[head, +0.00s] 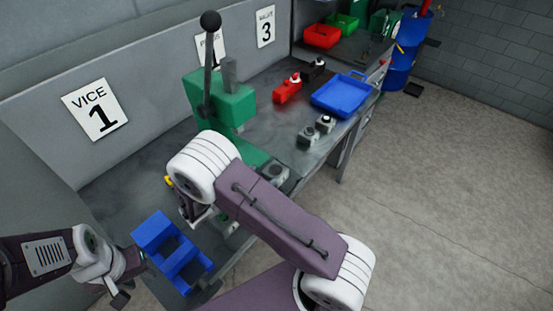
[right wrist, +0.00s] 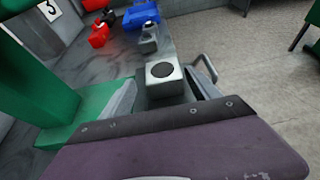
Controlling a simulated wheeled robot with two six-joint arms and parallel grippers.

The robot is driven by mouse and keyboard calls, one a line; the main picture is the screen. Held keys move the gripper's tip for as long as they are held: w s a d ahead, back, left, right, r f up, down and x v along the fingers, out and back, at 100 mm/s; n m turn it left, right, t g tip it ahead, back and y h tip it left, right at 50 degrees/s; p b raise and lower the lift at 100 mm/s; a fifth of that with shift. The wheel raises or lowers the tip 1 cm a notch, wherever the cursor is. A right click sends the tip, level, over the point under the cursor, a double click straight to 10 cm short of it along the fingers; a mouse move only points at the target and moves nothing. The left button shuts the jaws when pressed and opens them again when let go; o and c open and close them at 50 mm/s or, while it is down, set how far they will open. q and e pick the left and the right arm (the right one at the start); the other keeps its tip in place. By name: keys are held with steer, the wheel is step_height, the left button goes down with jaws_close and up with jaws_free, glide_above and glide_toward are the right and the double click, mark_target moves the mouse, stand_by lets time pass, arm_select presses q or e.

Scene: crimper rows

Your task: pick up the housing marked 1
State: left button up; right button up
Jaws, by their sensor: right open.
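A grey block-shaped housing with a dark round top (head: 275,171) sits on the bench by the green press base. It also shows close up in the right wrist view (right wrist: 162,84), between the fingers of my right gripper (right wrist: 160,92), which is open. I cannot tell whether the fingers reach beside it. In the head view my right arm hides that gripper. Two more grey housings (head: 308,138) (head: 325,124) stand farther along the bench. No number on any housing is readable. My left gripper (head: 120,292) is at the lower left, partly seen; its jaws are unclear.
A green press (head: 233,102) with a tall lever stands behind the near housing. A blue tray (head: 340,95), a red item (head: 287,90) and a black item (head: 314,69) lie farther along. A blue bin (head: 160,230) is at lower left. The wall sign reads VICE 1 (head: 96,110).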

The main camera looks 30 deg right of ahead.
mark_target(278, 169)
steer(key=p+x, duration=0.1)
steer(key=x, duration=0.5)
steer(key=shift+w+d+f+p, duration=0.1)
steer(key=shift+w+d+p, duration=0.1)
steer(key=shift+p, duration=0.2)
steer(key=shift+s, duration=0.2)
steer(key=shift+p+x, duration=0.95)
steer(key=shift+x, duration=0.15)
steer(key=shift+w+d+f, duration=0.25)
steer(key=shift+d+f, duration=0.2)
steer(key=shift+d, duration=0.1)
steer(key=shift+w+d+f, duration=0.25)
steer(key=shift+d+f, duration=0.2)
steer(key=shift+d, duration=0.1)
steer(key=shift+d+f, duration=0.1)
steer(key=shift+d, duration=0.05)
steer(key=shift+s, duration=0.1)
steer(key=shift+c, duration=0.6)
steer(key=c, duration=0.5)
arm_select(q)
step_height(278, 169, up, 4)
steer(key=shift+s+r, duration=0.15)
steer(key=shift+r, duration=0.05)
arm_select(e)
jaws_close()
